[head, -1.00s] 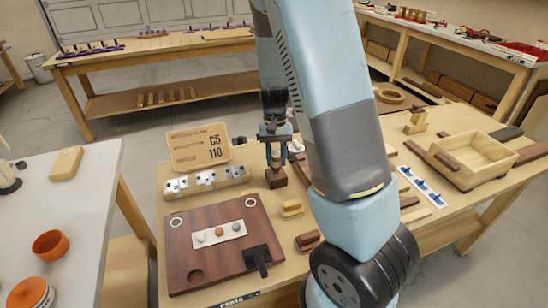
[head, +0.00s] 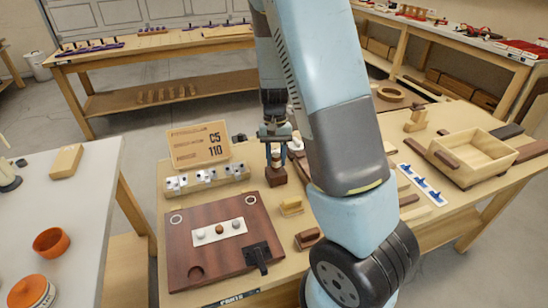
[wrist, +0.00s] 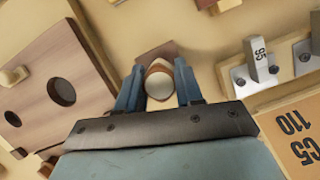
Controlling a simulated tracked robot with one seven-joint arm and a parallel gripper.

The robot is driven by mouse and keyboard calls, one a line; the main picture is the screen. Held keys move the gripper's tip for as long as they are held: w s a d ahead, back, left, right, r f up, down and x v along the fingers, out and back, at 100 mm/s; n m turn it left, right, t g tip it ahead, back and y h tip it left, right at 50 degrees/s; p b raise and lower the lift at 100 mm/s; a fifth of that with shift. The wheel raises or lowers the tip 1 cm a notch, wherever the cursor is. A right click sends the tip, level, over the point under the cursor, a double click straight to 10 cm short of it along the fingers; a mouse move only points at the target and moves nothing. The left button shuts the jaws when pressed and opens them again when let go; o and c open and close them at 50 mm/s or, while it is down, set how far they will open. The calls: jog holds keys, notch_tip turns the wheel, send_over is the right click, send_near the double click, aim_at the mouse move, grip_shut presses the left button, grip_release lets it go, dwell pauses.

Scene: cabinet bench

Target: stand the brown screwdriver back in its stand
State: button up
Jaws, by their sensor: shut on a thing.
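The brown screwdriver shows its brown handle (head: 276,159) in the head view, held upright between the fingers of my gripper (head: 276,152). In the wrist view its pale round handle end (wrist: 160,86) sits between the two blue fingers of my gripper (wrist: 159,84). The fingers are shut on it. Right below is the dark brown stand block (head: 276,177), which shows partly behind the handle in the wrist view (wrist: 166,50). The screwdriver's lower end is hidden, so I cannot tell how deep it sits in the stand.
A sign board (head: 199,146) and a rack of metal brackets (head: 207,180) are left of the stand. A dark wooden board (head: 195,258) lies in front. An open wooden box (head: 470,160) is at the right.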

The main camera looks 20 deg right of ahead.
jog(key=shift+f, duration=0.15)
jog(key=o, duration=1.6)
jog(key=shift+c, duration=0.2)
jog(key=shift+r, duration=3.8)
jog(key=shift+r, duration=0.1)
jog(key=shift+s+r, duration=0.1)
jog(key=shift+r, duration=0.25)
jog(key=s+r+n+t+h, duration=0.1)
jog(key=s+r+n+t, duration=0.2)
jog(key=s+r+t, duration=0.6)
jog(key=s+v, duration=0.1)
jog(key=v, duration=0.6)
jog(key=s+f+v, duration=0.1)
jog(key=s+v, duration=0.1)
jog(key=v, duration=0.6)
jog(key=shift+a, duration=0.3)
